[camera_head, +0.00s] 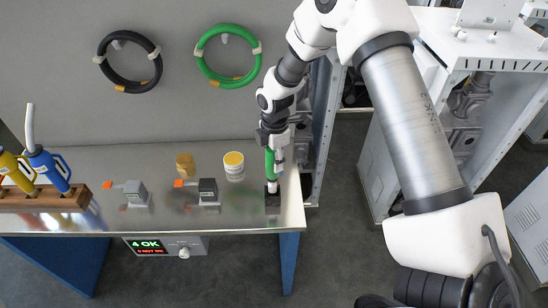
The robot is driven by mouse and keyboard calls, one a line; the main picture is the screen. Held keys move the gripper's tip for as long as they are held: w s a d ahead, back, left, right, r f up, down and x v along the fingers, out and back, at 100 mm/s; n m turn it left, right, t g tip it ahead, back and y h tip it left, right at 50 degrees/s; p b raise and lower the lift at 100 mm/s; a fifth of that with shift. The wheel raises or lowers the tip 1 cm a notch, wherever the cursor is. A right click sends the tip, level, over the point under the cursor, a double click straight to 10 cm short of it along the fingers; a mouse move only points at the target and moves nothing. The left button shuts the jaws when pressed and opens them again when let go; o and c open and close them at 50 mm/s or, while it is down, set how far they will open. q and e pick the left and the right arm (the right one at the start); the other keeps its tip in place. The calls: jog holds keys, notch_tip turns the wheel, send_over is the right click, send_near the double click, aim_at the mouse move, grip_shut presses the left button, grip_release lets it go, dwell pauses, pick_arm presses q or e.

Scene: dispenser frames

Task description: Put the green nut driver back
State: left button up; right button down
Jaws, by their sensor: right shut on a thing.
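My right gripper (273,139) is over the right end of the workbench, pointing down. It is shut on the green nut driver (269,163), whose green handle shows just below the fingers. The driver hangs about upright, with a pale lower part over a small dark block (272,201) at the bench's right end. I cannot tell whether its tip touches the block. A wooden rack (45,200) at the left end of the bench holds a blue driver (48,166) and a yellow driver (14,168). My left gripper is not in view.
On the metal bench (155,222) stand two small grey devices with orange tabs (137,192) (208,190), a brown jar (185,162) and a yellow-lidded tub (233,165). Black (105,72) and green (202,62) hose coils hang behind. A metal post (320,140) stands close right of the gripper.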

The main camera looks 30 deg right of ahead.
jog(key=shift+f+b, duration=1.5)
jog(key=shift+f, duration=1.4)
jog(key=c, duration=0.6)
grip_release()
notch_tip(320, 180, up, 12)
jog(key=shift+r, duration=0.1)
